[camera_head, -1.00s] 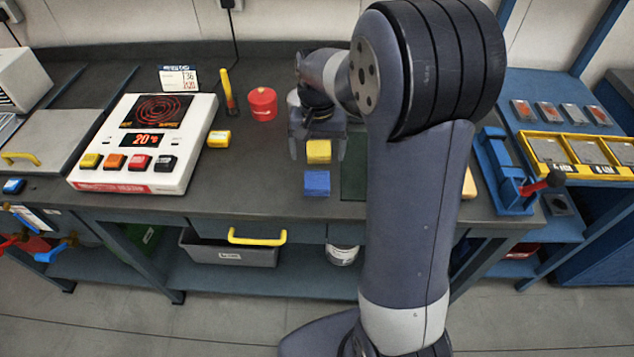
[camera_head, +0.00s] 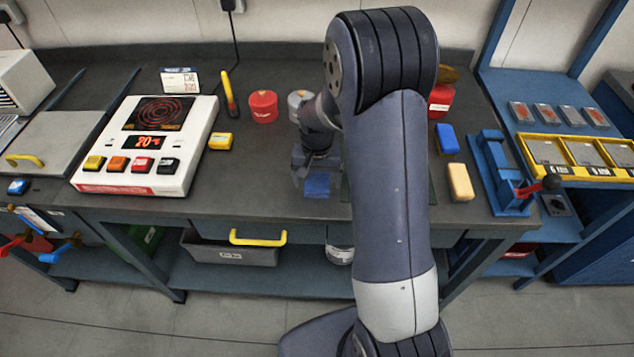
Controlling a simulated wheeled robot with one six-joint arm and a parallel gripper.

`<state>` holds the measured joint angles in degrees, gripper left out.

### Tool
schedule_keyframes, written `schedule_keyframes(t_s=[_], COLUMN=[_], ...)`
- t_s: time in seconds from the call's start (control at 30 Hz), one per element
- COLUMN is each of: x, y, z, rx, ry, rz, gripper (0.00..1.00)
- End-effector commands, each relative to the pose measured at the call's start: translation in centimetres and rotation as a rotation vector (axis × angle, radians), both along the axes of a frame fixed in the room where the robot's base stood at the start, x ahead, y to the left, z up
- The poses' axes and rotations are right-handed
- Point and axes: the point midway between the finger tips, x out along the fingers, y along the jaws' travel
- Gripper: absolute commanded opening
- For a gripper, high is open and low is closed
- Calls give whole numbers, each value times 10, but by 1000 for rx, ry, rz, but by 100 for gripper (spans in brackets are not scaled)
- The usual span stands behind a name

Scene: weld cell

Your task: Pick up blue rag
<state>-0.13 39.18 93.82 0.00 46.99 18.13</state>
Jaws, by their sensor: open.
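The blue rag (camera_head: 317,186) is a small folded square lying on the dark workbench near its front edge, left of my upright arm. My gripper (camera_head: 316,181) points down over the rag, with its fingers around the far part of it. The fingers are open. I cannot tell whether they touch the rag or how high they are above the bench. The gripper hides the rag's far side and the spot just behind it, where no yellow cloth shows now.
A hot plate (camera_head: 150,145) with coloured buttons stands at left. A yellow block (camera_head: 220,141), a red pot (camera_head: 263,106) and a grey pot (camera_head: 299,104) are nearby. Right of my arm are a blue block (camera_head: 446,138), a tan block (camera_head: 460,182) and a blue clamp (camera_head: 500,175).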

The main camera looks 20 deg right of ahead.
Motion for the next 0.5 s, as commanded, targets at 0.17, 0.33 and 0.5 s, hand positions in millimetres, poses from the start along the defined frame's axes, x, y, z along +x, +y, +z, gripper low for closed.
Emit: schedule_keyframes(t_s=[0.17,0.33,0.5], x=[0,0,0], y=[0,0,0], z=[0,0,0], rx=[0,0,0], ry=[0,0,0], rz=[0,0,0], gripper=[83,69,55])
